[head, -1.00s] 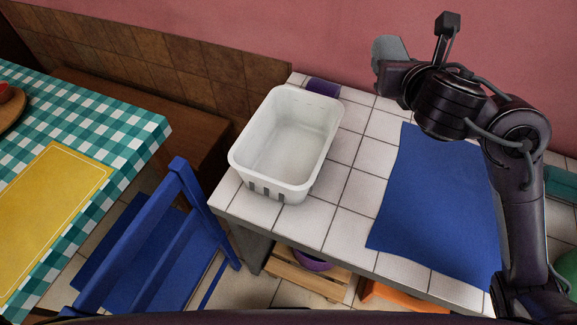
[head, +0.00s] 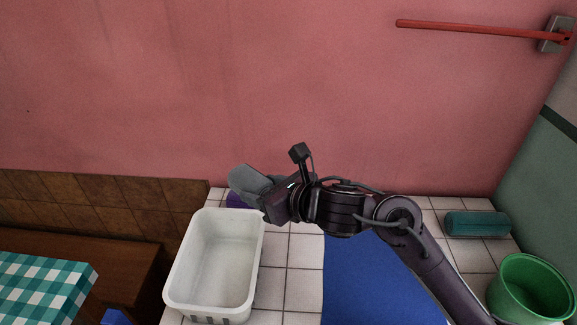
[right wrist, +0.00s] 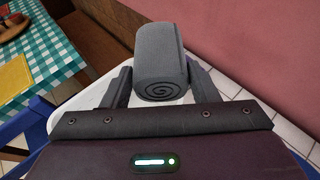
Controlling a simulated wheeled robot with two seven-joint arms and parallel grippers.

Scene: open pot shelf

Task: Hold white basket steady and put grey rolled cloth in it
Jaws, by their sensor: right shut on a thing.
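The white basket (head: 183,279) stands upright on the white tiled counter and looks empty inside. My right gripper (head: 262,189) is shut on the grey rolled cloth (head: 246,180), above the far right corner of the basket in the head view. In the right wrist view, the grey rolled cloth (right wrist: 160,65) sits between the two fingers of the right gripper (right wrist: 160,88), its spiral end facing the camera. The white basket's rim (right wrist: 88,98) shows behind and below it there. My left gripper is not in view.
A blue cloth (head: 365,285) lies on the counter right of the basket. A teal roll (head: 477,224) and a green bucket (head: 530,290) are at the right. A purple thing (head: 237,201) is behind the basket. A red bar (head: 470,29) is on the wall.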

